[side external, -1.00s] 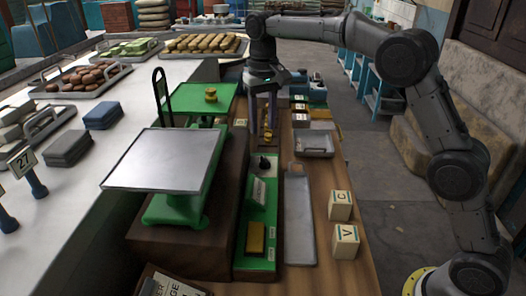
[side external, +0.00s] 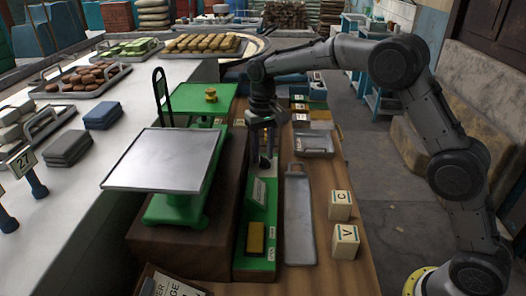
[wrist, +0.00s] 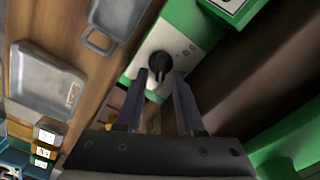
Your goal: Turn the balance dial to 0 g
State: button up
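The balance dial (wrist: 158,66) is a black knob on a white plate at the end of the green panel, seen in the wrist view just ahead of my fingertips. My gripper (wrist: 160,78) is open, with one finger to each side of the knob's near edge; I cannot tell whether either touches it. In the side view my gripper (side external: 264,160) is low over the dial and largely hides it. The dial's small markings are unreadable. The green balance (side external: 178,208) stands left of the panel, with a silver pan and a green pan bearing brass weights (side external: 211,95).
A long grey tray (side external: 299,225) and a smaller grey tray (side external: 314,146) lie right of the panel. Lettered blocks (side external: 345,241) stand at the bench's right edge. A yellow block (side external: 256,238) sits on the panel's near end.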

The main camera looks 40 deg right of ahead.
grip_shut()
jog(key=shift+n, duration=0.3)
jog(key=n, duration=0.4)
jog(key=shift+a+r+n, duration=0.1)
jog(key=shift+a+n, duration=0.15)
jog(key=shift+n, duration=0.05)
jog(key=n, duration=0.6)
jog(key=shift+s+a, duration=0.1)
jog(key=shift+a, duration=0.15)
jog(key=n, duration=0.6)
jog(key=shift+s+a+n, duration=0.15)
jog(key=shift+s+n, duration=0.1)
jog(key=shift+n, duration=0.05)
jog(key=n, duration=0.6)
jog(key=shift+s, duration=0.25)
